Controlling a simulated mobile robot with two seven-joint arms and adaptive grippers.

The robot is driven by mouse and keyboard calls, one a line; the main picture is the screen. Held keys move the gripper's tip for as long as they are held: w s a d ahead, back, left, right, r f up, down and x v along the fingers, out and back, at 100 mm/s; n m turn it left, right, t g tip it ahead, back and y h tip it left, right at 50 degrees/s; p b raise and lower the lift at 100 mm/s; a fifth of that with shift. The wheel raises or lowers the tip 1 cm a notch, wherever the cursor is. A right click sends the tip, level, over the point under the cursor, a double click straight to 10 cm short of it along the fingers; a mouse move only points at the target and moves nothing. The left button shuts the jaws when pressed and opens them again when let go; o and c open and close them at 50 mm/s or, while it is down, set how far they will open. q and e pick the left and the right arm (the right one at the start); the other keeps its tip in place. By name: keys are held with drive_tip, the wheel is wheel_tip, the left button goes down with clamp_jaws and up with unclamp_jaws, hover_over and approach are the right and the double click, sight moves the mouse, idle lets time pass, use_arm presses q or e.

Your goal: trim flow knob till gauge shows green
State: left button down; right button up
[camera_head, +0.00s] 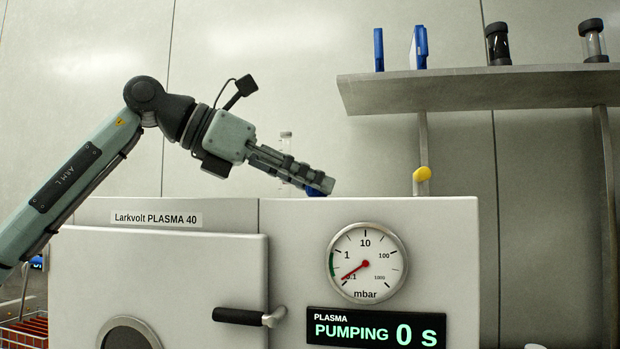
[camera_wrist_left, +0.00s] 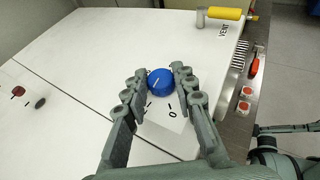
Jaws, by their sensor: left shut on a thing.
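My left gripper (camera_head: 320,186) is above the top of the white plasma machine (camera_head: 230,218), pointing down to the right. In the wrist view my left gripper (camera_wrist_left: 160,80) is shut on the round blue knob (camera_wrist_left: 160,82), a finger on each side. The knob has a white line mark, with printed marks and a 0 beside it. A bit of its blue (camera_head: 314,192) shows under the fingertips in the head view. The gauge (camera_head: 367,263) has its red needle pointing lower left, near 0.1, just below the green band on the left.
The display (camera_head: 376,331) reads PUMPING 0 s. A yellow-handled vent valve (camera_wrist_left: 222,13) stands on the machine top. A shelf (camera_head: 470,88) with bottles is at upper right. The door handle (camera_head: 245,316) is low in front.

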use_arm(q)
drive_tip(key=m+g, duration=0.2)
drive_tip(key=g, duration=0.1)
drive_tip(key=m+g+h, duration=0.1)
drive_tip(key=shift+w+r+m, duration=0.1)
drive_tip(key=shift+w+m, duration=0.15)
drive_tip(key=shift+m, duration=0.05)
drive_tip(key=shift+w+m+g, duration=0.2)
drive_tip(key=shift+m+g, duration=1.7)
drive_tip(key=shift+g, duration=0.4)
drive_tip(key=c, duration=1.2)
unclamp_jaws()
drive_tip(key=shift+v, duration=3.7)
drive_tip(key=shift+w+r+y, duration=0.1)
drive_tip(key=shift+y, duration=0.2)
